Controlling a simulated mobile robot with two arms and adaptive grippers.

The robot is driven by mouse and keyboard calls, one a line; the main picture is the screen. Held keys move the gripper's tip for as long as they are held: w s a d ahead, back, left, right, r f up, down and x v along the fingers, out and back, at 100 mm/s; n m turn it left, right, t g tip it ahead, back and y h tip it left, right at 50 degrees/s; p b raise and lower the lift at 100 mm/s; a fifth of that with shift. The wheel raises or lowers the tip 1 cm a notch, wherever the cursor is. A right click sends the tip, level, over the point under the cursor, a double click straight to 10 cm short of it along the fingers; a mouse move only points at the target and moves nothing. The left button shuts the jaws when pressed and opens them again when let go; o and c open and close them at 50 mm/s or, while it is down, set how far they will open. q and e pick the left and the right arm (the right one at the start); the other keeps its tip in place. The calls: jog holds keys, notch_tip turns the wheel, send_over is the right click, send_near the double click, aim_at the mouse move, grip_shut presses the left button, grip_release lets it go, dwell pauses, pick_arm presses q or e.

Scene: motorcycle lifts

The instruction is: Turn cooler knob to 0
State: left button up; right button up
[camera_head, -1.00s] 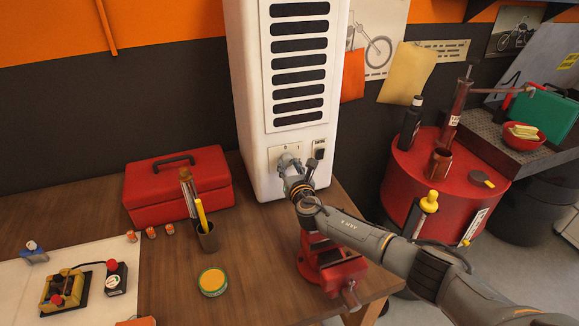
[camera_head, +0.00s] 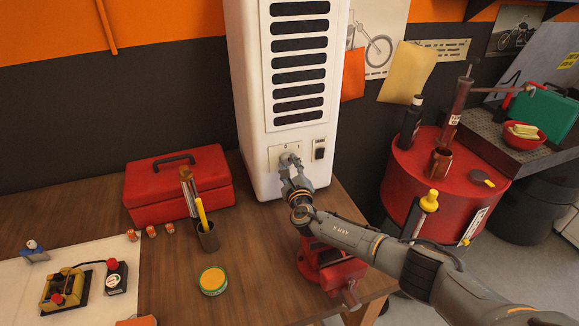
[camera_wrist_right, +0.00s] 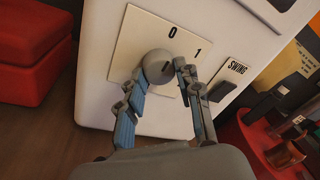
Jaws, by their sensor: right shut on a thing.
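The white cooler (camera_head: 245,95) stands upright at the back of the wooden table. In the right wrist view its pale control plate (camera_wrist_right: 130,42) carries the marks 0 and 1 above a round grey knob (camera_wrist_right: 157,66). My right gripper (camera_head: 290,163) is at this plate and shut on the knob, with a finger on either side of it in the right wrist view (camera_wrist_right: 160,80). The fingers hide part of the knob, and I cannot tell which mark it points to. My left gripper is not in view.
A dark SWING switch (camera_head: 319,153) sits right of the plate. A red toolbox (camera_head: 178,184), a pen cup (camera_head: 208,238) and a yellow-topped tin (camera_head: 212,280) stand on the table (camera_head: 250,245). A red vise (camera_head: 330,270) is below my right arm.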

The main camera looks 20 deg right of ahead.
jog(key=shift+f+n, duration=0.1)
jog(key=shift+n, duration=0.3)
jog(key=o, duration=1.1)
jog(key=shift+o, duration=0.2)
jog(key=s+a, duration=0.1)
jog(key=s, duration=1.1)
jog(key=shift+a, duration=0.1)
